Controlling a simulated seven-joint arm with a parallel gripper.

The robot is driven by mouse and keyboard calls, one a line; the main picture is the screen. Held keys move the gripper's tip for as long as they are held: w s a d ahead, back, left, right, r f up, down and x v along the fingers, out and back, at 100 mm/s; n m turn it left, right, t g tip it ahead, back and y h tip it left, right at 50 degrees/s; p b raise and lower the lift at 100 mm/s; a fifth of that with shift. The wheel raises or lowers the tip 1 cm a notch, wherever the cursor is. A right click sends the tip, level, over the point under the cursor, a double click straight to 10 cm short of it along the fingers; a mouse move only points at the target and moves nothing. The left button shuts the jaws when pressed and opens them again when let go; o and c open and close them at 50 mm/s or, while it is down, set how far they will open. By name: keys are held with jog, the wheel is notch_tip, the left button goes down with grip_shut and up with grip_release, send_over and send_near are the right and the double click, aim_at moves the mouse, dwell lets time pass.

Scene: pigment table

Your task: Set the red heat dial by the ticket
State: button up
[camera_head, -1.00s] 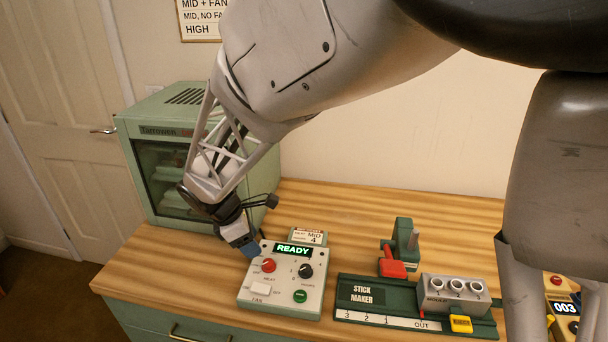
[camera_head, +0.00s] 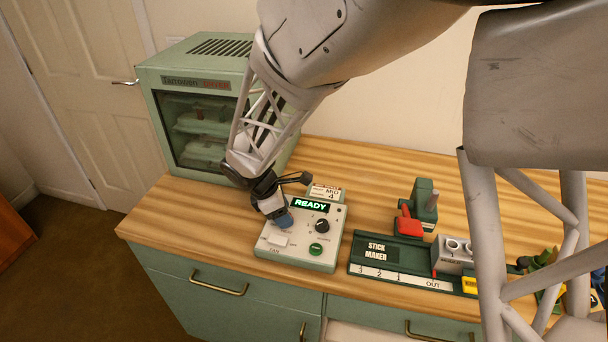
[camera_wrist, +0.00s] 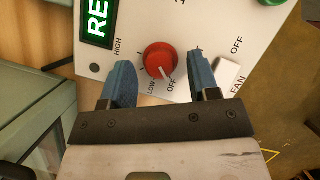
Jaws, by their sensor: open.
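The red heat dial (camera_wrist: 160,59) is on the white control panel in the wrist view. Its white pointer line points toward OFF; LOW and HIGH labels are also around it. My gripper (camera_wrist: 160,72) is open, with one blue finger on each side of the dial; I cannot tell whether they touch it. In the head view my gripper (camera_head: 283,220) is over the panel's left part and hides the dial. The ticket (camera_head: 326,193) stands behind the control box (camera_head: 300,258) and reads MID and 4. The box's display (camera_head: 311,205) reads READY.
A black knob (camera_head: 322,226), a green button (camera_head: 316,249) and a white fan switch (camera_head: 278,240) are on the same panel. The green dryer (camera_head: 198,46) stands behind left. The stick maker (camera_head: 400,270) is to the right.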

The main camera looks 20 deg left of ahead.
jog(key=c, duration=0.9)
jog(key=shift+m, duration=0.5)
jog(key=m+g, duration=0.2)
jog(key=m, duration=0.2)
jog(key=shift+w, duration=0.2)
jog(key=m+g, duration=0.1)
jog(key=m, duration=0.1)
jog(key=m+g, duration=0.1)
jog(key=m, duration=0.2)
jog(key=shift+w, duration=0.15)
